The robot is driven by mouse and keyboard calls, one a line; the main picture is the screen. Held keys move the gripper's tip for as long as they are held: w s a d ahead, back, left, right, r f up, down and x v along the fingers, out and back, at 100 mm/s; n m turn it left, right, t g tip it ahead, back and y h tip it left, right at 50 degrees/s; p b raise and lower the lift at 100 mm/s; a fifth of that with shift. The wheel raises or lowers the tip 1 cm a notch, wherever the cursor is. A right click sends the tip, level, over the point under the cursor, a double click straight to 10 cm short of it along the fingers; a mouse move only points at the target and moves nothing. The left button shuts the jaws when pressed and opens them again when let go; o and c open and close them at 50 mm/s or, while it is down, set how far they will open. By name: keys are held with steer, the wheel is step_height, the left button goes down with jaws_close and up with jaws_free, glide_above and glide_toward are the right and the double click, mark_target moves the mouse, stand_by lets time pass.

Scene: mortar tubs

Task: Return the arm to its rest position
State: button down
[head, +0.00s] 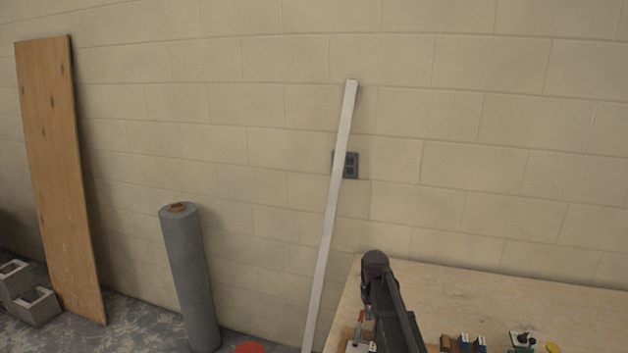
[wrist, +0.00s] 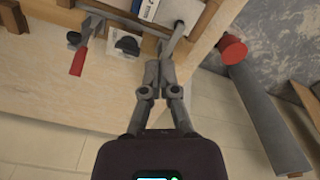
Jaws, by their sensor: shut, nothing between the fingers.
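My gripper (wrist: 160,68) shows in the wrist view with its two grey fingers together and nothing held between them. Its tips appear over the edge of the wooden table (wrist: 40,115). A grey bar-like piece shows just beyond the tips; I cannot tell how far below them it lies. In the head view my dark arm rises over the table's left part (head: 470,290), and the fingers cannot be made out there.
A red-handled tool (wrist: 79,60) lies on the table. A grey roll (head: 190,280), a white strip (head: 332,210) and a wooden board (head: 60,170) lean or stand by the block wall. Concrete blocks (head: 35,305) lie left. A red round object (head: 249,347) is low in the head view.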

steer(key=s+m, duration=0.1)
steer(key=s, duration=1.8)
steer(key=shift+s, duration=0.2)
